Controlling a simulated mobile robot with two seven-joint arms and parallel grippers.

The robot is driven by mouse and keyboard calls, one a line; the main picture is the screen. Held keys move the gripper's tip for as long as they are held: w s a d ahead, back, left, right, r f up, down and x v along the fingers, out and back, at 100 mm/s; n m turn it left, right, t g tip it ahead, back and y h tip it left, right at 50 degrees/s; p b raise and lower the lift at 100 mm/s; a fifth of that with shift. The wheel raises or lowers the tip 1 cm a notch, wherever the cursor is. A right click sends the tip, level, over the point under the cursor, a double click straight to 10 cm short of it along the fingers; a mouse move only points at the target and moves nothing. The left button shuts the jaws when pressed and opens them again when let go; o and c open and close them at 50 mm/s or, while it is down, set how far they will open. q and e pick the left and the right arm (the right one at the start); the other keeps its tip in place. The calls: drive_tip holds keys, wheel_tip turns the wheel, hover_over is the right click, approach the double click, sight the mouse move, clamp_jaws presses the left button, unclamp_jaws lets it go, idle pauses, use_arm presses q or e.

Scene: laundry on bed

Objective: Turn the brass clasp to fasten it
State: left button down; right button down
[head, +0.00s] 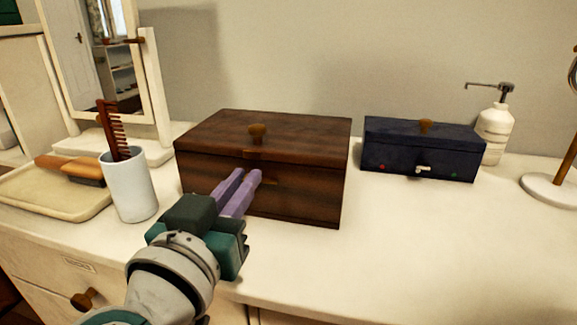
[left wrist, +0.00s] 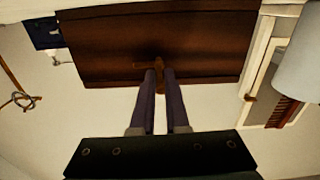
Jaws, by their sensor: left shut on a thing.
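In the left wrist view the box (left wrist: 100,45) appears upside down, and the clasp (left wrist: 158,63) shows between and just beyond the fingertips (left wrist: 159,74). I cannot tell the clasp's exact angle. My right gripper is not in view.
A navy box (head: 385,150) with a pale clasp and a white pump bottle (head: 495,130) stand to the right. A white cup (head: 130,190) with a comb, a tray (head: 55,205) with a brush, and a mirror (head: 105,60) stand left. The front right dresser top is clear.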

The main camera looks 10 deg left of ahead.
use_arm(q)
drive_tip(key=shift+n, duration=0.4)
drive_tip(key=n, duration=0.2)
drive_tip(key=shift+a+f+n, duration=0.15)
drive_tip(key=shift+n, duration=0.25)
drive_tip(key=n, duration=0.4)
drive_tip(key=shift+a+f+n, duration=0.15)
drive_tip(key=shift+a+n, duration=0.05)
drive_tip(key=shift+n, duration=0.1)
drive_tip(key=n, duration=0.4)
drive_tip(key=shift+a+f+n, duration=0.15)
drive_tip(key=shift+f+n, duration=0.1)
drive_tip(key=shift+n, duration=0.05)
drive_tip(key=shift+f+n+b, duration=0.1)
drive_tip(key=shift+n+b, duration=0.4)
drive_tip(key=shift+n, duration=1.7)
drive_tip(key=c, duration=1)
unclamp_jaws()
